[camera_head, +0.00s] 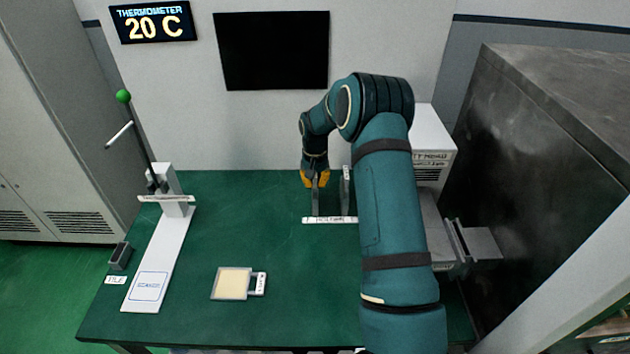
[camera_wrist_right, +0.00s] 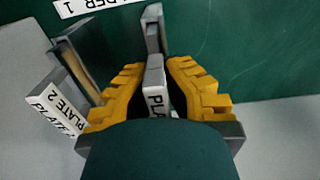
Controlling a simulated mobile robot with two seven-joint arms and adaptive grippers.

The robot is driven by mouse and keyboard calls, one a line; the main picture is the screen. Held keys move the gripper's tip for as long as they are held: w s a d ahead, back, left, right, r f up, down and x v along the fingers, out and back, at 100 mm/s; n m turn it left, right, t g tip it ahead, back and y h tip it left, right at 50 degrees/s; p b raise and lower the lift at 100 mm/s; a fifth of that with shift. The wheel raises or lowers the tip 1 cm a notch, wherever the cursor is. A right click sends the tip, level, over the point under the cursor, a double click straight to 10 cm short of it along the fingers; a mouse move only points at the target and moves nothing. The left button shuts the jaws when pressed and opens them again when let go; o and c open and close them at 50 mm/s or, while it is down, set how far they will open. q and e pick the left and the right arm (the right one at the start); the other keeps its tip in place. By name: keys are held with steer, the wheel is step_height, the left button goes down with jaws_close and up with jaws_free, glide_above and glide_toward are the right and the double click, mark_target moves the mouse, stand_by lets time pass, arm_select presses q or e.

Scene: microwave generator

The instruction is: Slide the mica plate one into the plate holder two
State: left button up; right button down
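My right gripper (camera_head: 315,182) reaches down at the upright holder near the back of the table. In the right wrist view its yellow fingers (camera_wrist_right: 157,68) close around the white handle of a plate (camera_wrist_right: 155,88), whose label reads "PLA" before it is cut off. A grey post (camera_wrist_right: 152,30) stands just beyond this handle. A second upright plate, labelled "PLATE 2" (camera_wrist_right: 55,100), stands beside the gripper. The holder's front label (camera_head: 330,220) ends in "1" in the wrist view. Plate holder two cannot be picked out. My left gripper is not in view.
A flat cream plate (camera_head: 234,282) with a grey frame lies on the green table. A white stand (camera_head: 160,255) with a green-knobbed lever is at left. A dark metal block (camera_head: 560,130) and grey apparatus (camera_head: 478,243) are at right.

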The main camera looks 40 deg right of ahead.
steer(key=shift+f, duration=0.35)
steer(key=c, duration=1.1)
jaws_free()
steer(key=shift+o, duration=0.2)
steer(key=shift+r, duration=0.15)
step_height(320, 180, up, 12)
steer(key=shift+f, duration=0.1)
